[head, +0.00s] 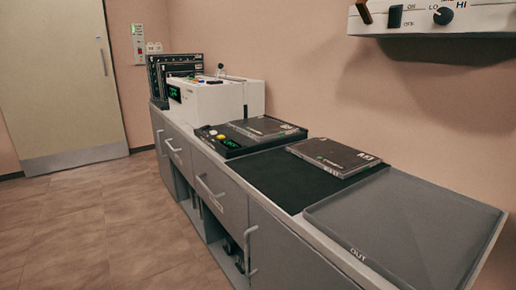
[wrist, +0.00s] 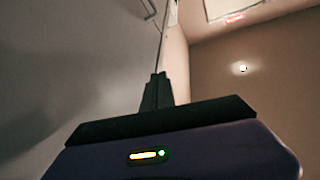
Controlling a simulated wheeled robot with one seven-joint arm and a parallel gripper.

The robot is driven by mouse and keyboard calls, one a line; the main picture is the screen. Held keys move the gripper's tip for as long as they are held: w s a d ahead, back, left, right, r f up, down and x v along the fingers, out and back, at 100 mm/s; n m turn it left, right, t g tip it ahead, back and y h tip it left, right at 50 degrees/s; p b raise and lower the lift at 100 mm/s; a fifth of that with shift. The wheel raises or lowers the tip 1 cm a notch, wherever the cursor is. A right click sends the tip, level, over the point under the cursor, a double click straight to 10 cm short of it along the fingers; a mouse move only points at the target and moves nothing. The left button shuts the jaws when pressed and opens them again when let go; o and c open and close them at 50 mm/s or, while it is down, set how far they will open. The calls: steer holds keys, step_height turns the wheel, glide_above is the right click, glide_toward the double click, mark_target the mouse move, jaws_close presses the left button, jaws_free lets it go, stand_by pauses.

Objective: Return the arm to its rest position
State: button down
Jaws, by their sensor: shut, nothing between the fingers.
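My gripper (wrist: 158,80) shows in the wrist view, pointing up the picture. Its two dark fingers are together with nothing between them. Below them is the dark gripper body with a small lit yellow and green indicator. The gripper touches nothing that I can see. A pale grey surface fills the left of the wrist view. My arm does not show in the head view, so its overall pose is hidden.
A long grey counter (head: 285,222) runs along the wall. It bears a grey tray (head: 405,225), a flat cassette (head: 333,156), a black mat (head: 285,180) and a white machine (head: 210,97). A control box (head: 440,18) hangs above. Floor (head: 90,235) at left is clear up to the door (head: 60,80).

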steer(key=s+d+f+g+h, duration=0.15)
steer(key=s+d, duration=0.25)
steer(key=s, duration=0.7)
steer(key=s+d+f+n+g+h, duration=0.1)
steer(key=s+d+g+h, duration=0.3)
steer(key=s, duration=0.8)
steer(key=s+d+f+g+y, duration=0.15)
steer(key=s+d, duration=0.35)
steer(key=s, duration=0.6)
step_height(320, 180, up, 32)
steer(key=h+p, duration=0.1)
steer(key=p, duration=3)
steer(key=shift+s+r, duration=0.15)
steer(key=shift+s, duration=0.1)
